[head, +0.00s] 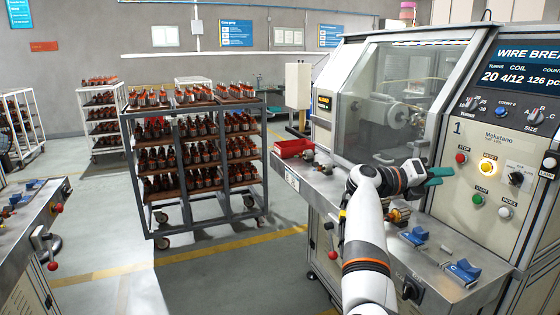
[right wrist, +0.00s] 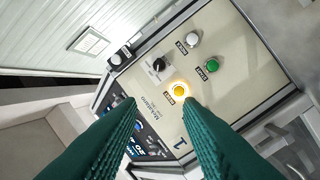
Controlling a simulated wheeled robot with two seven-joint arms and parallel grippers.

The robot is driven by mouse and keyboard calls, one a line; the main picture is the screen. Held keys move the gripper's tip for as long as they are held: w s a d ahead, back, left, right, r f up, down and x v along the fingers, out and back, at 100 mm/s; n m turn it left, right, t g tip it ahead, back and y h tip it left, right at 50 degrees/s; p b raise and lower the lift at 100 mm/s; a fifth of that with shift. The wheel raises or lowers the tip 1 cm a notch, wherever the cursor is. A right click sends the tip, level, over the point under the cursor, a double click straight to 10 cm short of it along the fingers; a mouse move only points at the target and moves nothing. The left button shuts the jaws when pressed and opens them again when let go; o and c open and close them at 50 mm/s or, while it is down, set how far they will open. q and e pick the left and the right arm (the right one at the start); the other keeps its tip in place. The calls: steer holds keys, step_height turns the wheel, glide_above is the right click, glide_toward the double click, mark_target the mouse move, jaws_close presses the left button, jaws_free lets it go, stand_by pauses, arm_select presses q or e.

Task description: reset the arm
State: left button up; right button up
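My right gripper (head: 448,175) has teal fingers, is empty and points at the front panel (head: 500,150) of the winding machine. In the right wrist view its two fingertips (right wrist: 158,102) stand apart. A lit yellow button (head: 487,168) glows on the panel; it also shows in the right wrist view (right wrist: 180,90), just beyond the gap between the fingertips. The gripper appears clear of the panel. A red button (head: 461,158) is left of the yellow one, and a green button (head: 477,199) and a white button (head: 505,213) are below. My left gripper is out of view.
Below my right arm is a steel ledge (head: 440,285) with blue holders (head: 463,272) and a red tray (head: 293,147). A clear guard (head: 400,100) covers the winding chamber. A black knob (head: 516,178) sits beside the buttons. A rack of armatures (head: 157,240) stands at left.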

steer(key=s+a+f+m+t+y, duration=0.4)
steer(key=s+f+m+y, duration=0.15)
steer(key=f+m, duration=0.45)
steer(key=s+a+f+m+t+y, duration=0.45)
steer(key=f+m+y, duration=0.3)
steer(key=m, duration=0.55)
steer(key=s+a+f+m+t+y, duration=0.4)
steer(key=a+f+m+y, duration=0.15)
steer(key=f+m, duration=0.5)
steer(key=s+a+f+n+g, duration=0.15)
steer(key=s+f+g, duration=0.4)
steer(key=s, duration=0.95)
steer(key=s+a+f+n+g, duration=0.1)
steer(key=s+f+n+g, duration=0.35)
steer(key=s, duration=1.05)
step_height(320, 180, down, 26)
steer(key=s+f+g, duration=0.1)
steer(key=g, duration=0.3)
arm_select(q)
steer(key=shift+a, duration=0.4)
arm_select(e)
steer(key=s+d+f+h, duration=0.1)
steer(key=s+d+f, duration=0.2)
steer(key=s+f, duration=1.3)
steer(key=shift+s+m+g, duration=0.35)
steer(key=shift+s+g, duration=0.1)
